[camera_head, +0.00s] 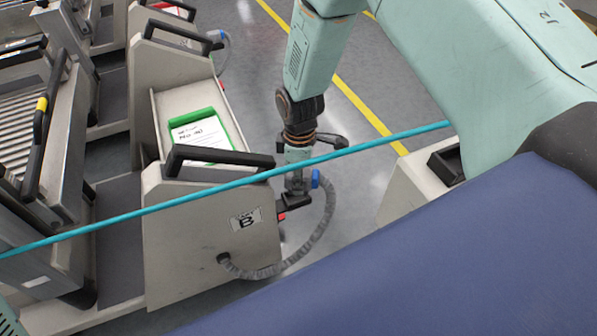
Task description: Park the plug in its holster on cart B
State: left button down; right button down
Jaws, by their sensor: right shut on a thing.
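Cart B (210,260) is a pale grey cart with a black handle and a "B" label (246,221) on its end panel. My right gripper (298,180) is shut on the plug (316,179), whose blue part shows beside the fingers, just right of the cart's end panel. A grey ribbed cable (327,215) loops from the plug down to the low part of that panel. A black bracket-like part (295,201), which looks like the holster, is just below the gripper. Whether the plug sits in it or above it, I cannot tell. My left gripper is not in view.
A thin teal bar (130,215) crosses the view in front of cart B. Another cart (160,50) stands behind, and roller racks (25,100) stand at left. Grey floor is open beyond the gripper.

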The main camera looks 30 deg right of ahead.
jog(key=w+f+n+b, duration=0.1)
jog(key=n, duration=0.1)
jog(key=w+f+n+b, duration=0.1)
jog(key=f+n+b, duration=0.1)
jog(key=w+d+f+n+b, duration=0.1)
jog(key=n+b, duration=0.1)
jog(key=shift+w+f, duration=0.3)
jog(key=shift+f, duration=0.1)
jog(key=shift+f+b, duration=0.35)
jog(key=shift+f, duration=0.4)
jog(key=shift+f+b, duration=0.55)
jog(key=shift+f, duration=0.6)
dwell(1.4)
jog(key=c, duration=0.7)
grip_release()
